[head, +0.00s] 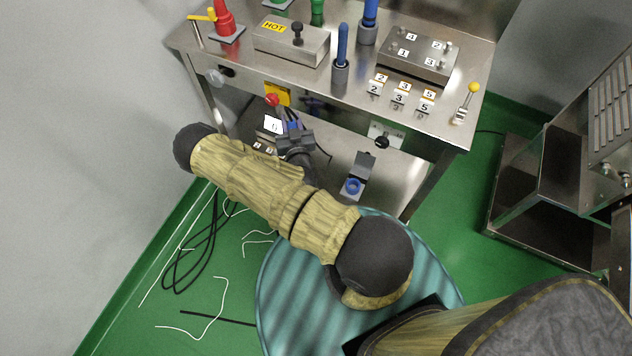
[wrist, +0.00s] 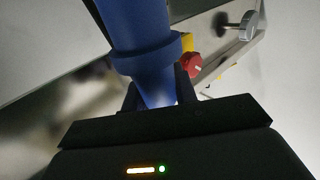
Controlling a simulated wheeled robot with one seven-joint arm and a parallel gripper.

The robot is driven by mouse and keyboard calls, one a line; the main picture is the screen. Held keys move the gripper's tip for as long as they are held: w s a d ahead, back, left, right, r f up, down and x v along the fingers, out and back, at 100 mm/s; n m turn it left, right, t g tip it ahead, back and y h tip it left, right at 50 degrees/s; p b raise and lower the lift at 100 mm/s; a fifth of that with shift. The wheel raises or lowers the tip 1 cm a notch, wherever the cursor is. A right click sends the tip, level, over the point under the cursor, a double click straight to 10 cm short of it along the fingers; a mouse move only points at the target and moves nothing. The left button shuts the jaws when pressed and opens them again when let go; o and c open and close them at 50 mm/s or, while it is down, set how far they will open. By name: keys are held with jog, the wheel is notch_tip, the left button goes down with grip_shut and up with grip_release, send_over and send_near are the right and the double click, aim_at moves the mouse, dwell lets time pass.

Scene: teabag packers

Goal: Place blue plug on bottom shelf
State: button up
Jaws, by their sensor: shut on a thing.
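A blue plug (wrist: 140,30) with a wide collar fills the upper middle of the wrist view, and my gripper (wrist: 155,98) is shut on it. In the head view my gripper (head: 295,140) is below the front edge of the top table, over the left part of the bottom shelf; only a little of the held plug shows there. The steel bottom shelf (head: 388,180) is partly hidden by my arm. A blue round socket (head: 352,187) in a grey box with its lid raised stands near the shelf's front edge.
A red button (head: 271,99) on a yellow box (head: 282,91) is close to my gripper. A numbered box (head: 268,135) sits on the shelf's left. Blue tools (head: 342,50) stand on the steel top table (head: 300,82) above.

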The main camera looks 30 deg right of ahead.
jog(key=w+d+f+m+h+b, duration=0.1)
jog(key=d+f+b, duration=0.3)
jog(key=f+b, duration=0.7)
jog(key=w+d+f+m+g+h+b, duration=0.1)
jog(key=w+d+f+b, duration=0.3)
jog(key=f+b, duration=0.7)
jog(key=w+d+f+h+b, duration=0.2)
jog(key=d+f+b, duration=0.2)
jog(key=f+b, duration=0.6)
jog(key=b, duration=0.5)
jog(key=shift+w+f+m+g+b, duration=0.15)
jog(key=shift+f+m+g+b, duration=0.15)
jog(key=shift+f+m+b, duration=0.1)
notch_tip(320, 180, down, 6)
jog(key=b, duration=0.3)
jog(key=shift+b, duration=0.35)
jog(key=shift+f, duration=0.1)
jog(key=shift+f+b, duration=1.2)
jog(key=shift+f, duration=0.7)
jog(key=shift+f, duration=0.1)
